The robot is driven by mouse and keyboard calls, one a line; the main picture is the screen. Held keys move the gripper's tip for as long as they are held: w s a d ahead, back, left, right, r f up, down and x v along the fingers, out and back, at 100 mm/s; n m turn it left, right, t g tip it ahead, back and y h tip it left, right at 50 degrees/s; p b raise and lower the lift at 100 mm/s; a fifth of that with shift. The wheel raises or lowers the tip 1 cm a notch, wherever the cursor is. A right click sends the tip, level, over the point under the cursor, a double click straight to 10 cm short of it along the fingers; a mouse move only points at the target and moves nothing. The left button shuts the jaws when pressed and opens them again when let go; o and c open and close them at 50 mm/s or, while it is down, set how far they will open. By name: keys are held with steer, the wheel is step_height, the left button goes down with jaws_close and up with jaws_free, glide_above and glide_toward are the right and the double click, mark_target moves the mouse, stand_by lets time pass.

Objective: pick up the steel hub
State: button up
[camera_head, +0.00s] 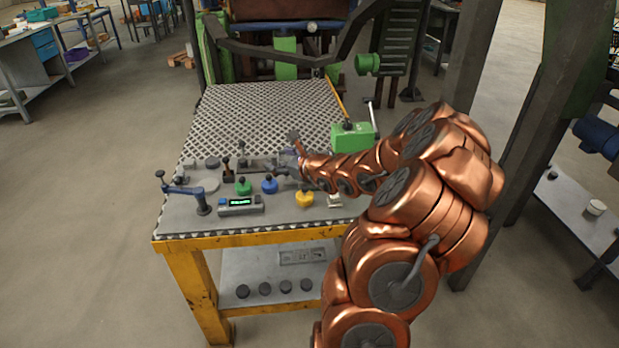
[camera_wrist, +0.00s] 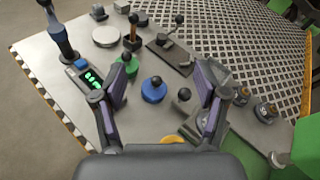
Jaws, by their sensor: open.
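My gripper (camera_head: 290,160) hangs over the front half of the bench, open and empty. In the wrist view its fingers (camera_wrist: 160,78) are spread wide. A grey piece with a round knob (camera_wrist: 182,97) shows between them, near the right finger; it may be the steel hub, but I cannot be sure. A blue knobbed piece (camera_wrist: 153,89) stands left of it, also between the fingers. It shows in the head view (camera_head: 269,185) too. A pale grey disc (camera_wrist: 106,36) lies farther off and is another possible match. My gripper hides part of the bench in the head view.
Close by stand a green knobbed piece (camera_head: 243,186), a yellow piece (camera_head: 304,199), a display box (camera_head: 241,205) and a blue-armed stand (camera_head: 190,190). A green block (camera_head: 353,137) is at the right edge. The bench's patterned rear (camera_head: 265,110) is mostly clear.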

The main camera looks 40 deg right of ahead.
steer(key=s+d+f+m+h, duration=0.1)
steer(key=d+f+m, duration=0.1)
steer(key=d, duration=0.1)
steer(key=s+d+f+m+g+h, duration=0.1)
steer(key=s+d+f, duration=0.1)
steer(key=d+f, duration=0.1)
steer(key=s+d+f+m+h, duration=0.1)
steer(key=s+d+f+m, duration=0.1)
steer(key=d, duration=0.2)
steer(key=shift+s+d+f+m+h, duration=0.2)
steer(key=shift+f+m+h, duration=0.1)
steer(key=shift+f, duration=0.1)
steer(key=shift+w+d+f+g, duration=0.1)
steer(key=shift+d+g, duration=0.05)
steer(key=shift+g, duration=0.15)
steer(key=shift+x, duration=1.15)
steer(key=shift+p+x, duration=0.95)
steer(key=shift+x, duration=0.2)
steer(key=shift+p+x, duration=0.35)
steer(key=shift+x, duration=1.05)
steer(key=shift+d+f, duration=0.1)
steer(key=shift+f, duration=0.05)
steer(key=shift+c, duration=0.3)
jaws_close()
